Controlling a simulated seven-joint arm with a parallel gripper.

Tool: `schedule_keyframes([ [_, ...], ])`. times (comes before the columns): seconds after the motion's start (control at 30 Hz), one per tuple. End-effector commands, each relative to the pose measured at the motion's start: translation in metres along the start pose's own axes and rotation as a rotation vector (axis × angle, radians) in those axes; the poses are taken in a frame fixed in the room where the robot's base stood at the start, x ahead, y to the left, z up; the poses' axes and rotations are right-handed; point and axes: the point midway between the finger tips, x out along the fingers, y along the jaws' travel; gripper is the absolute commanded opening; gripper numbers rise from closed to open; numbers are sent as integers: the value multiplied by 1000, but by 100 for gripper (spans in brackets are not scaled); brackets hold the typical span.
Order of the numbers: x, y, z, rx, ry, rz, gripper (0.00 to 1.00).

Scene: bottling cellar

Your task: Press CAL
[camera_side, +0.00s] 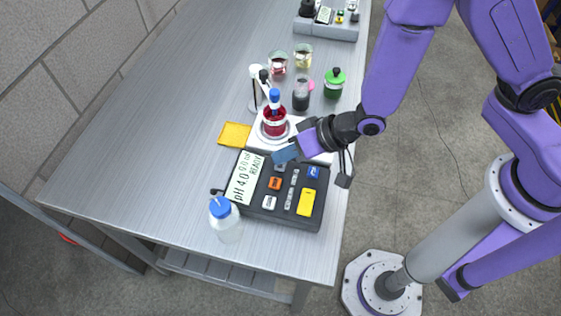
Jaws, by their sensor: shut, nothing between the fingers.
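A dark grey meter (252,208) lies on the bench, with a white display (246,177) that reads "pH 4.0" and "READY". Its panel carries an orange button (275,184), a white button (269,202), a yellow button (306,202), a blue button (313,172) and a column of small grey keys (291,190). The button labels are too small to read, so I cannot tell which is CAL. My gripper (283,156) is shut and empty over the meter's far edge, near a grey button that it partly hides. I cannot tell whether it touches anything.
A flask of red liquid (274,124) stands on a white plate (257,142) behind the meter, close to my gripper. A blue-capped bottle (225,220) stands at the meter's near left corner. A yellow cloth (234,134) lies left. The bench's left side is clear.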

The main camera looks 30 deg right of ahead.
Motion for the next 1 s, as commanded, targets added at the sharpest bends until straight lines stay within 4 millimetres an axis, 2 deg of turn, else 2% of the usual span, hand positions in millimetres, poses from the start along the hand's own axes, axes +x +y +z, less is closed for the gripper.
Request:
schedule_keyframes([
  [1.0,6,4,4,0,-1,1,0],
])
